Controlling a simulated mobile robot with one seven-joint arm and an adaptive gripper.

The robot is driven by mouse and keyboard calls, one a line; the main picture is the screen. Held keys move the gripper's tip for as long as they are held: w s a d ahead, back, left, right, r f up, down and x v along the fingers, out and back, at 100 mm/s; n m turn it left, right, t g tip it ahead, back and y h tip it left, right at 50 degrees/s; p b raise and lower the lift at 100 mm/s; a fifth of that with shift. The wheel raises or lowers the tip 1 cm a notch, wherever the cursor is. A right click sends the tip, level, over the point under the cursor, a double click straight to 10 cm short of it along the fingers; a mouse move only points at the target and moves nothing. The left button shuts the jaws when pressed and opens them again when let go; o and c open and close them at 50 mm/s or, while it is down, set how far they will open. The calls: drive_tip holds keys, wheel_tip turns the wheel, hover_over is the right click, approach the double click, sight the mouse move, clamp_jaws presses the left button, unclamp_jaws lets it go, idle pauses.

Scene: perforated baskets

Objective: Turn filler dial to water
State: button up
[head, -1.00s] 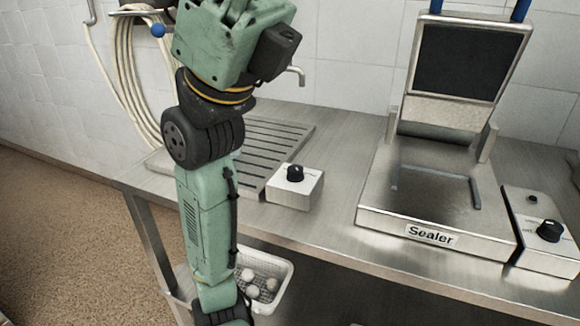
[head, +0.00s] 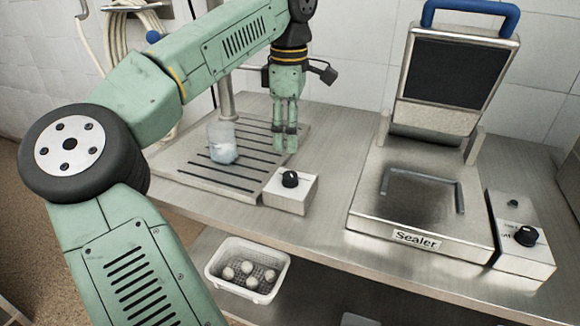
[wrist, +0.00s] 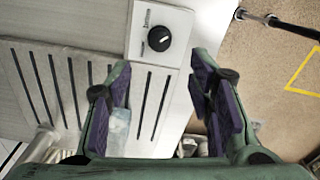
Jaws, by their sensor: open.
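The filler dial (head: 290,179) is a black round knob on a small pale metal box (head: 292,200) at the front right of the slatted drain tray. In the wrist view the dial (wrist: 159,38) shows at the top centre, with small marks beside it too small to read. My gripper (head: 285,148) points down just behind the box, above the tray's right side, apart from the dial. In the wrist view my gripper (wrist: 160,72) is open with purple-padded fingers and nothing between them at the tips. A clear container (head: 222,150) with pale bluish contents stands on the tray.
The drain tray (head: 190,170) lies left of the box. A sealer (head: 420,225) with a raised lid stands at the right, with another knob box (head: 525,236) beside it. A white basket (head: 215,270) holding several round pale items sits below. Counter between box and sealer is clear.

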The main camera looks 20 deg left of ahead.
sight(290, 174)
wheel_tip(290, 174, down, 10)
drive_tip(key=shift+d+f+p, duration=0.1)
drive_tip(key=shift+d+p, duration=0.05)
drive_tip(key=shift+p, duration=0.8)
drive_tip(key=shift+c, duration=0.4)
clamp_jaws()
